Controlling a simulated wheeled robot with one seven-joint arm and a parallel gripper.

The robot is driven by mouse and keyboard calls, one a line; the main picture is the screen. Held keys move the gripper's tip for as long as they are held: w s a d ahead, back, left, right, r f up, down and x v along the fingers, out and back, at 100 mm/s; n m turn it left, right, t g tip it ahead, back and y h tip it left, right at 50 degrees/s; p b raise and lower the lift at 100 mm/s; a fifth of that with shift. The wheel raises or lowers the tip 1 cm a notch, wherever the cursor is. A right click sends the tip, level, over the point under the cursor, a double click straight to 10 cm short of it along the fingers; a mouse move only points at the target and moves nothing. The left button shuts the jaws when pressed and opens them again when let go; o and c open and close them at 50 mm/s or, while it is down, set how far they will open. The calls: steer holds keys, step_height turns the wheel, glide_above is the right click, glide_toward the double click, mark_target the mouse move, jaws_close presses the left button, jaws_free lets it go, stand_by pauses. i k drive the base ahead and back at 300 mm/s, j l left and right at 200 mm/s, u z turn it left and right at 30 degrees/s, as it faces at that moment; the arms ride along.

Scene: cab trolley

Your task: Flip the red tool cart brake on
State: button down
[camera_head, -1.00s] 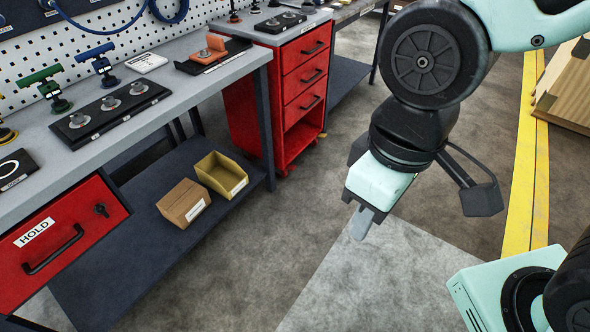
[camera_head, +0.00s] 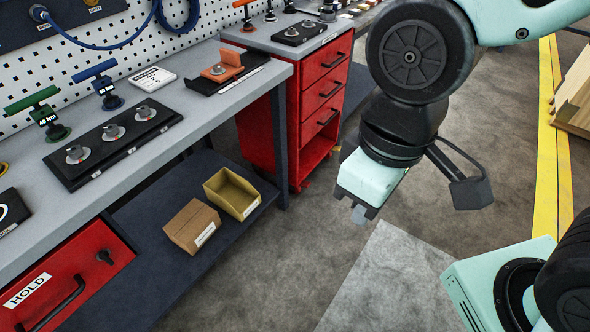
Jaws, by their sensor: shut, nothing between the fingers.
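The red tool cart (camera_head: 305,112) stands at the end of the grey workbench, with several drawers and an open bottom bay. Small casters show at its foot, one with an orange-red part (camera_head: 305,186); its brake position is too small to tell. My gripper (camera_head: 359,214) is shut and empty, pointing down over the floor. In the picture it is to the right of and below the cart, apart from it.
The workbench (camera_head: 219,110) with a red HOLD drawer (camera_head: 72,277) fills the left. A cardboard box (camera_head: 190,226) and a yellow bin (camera_head: 230,193) sit on its lower shelf (camera_head: 140,268). Grey floor (camera_head: 290,265) is clear in the middle. A wooden crate (camera_head: 575,95) stands at the right.

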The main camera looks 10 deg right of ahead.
mark_target(305, 183)
steer(key=i+j+u, duration=0.1)
steer(key=i, duration=0.45)
steer(key=i+j, duration=0.15)
steer(key=i, duration=0.45)
steer(key=j+u, duration=0.05)
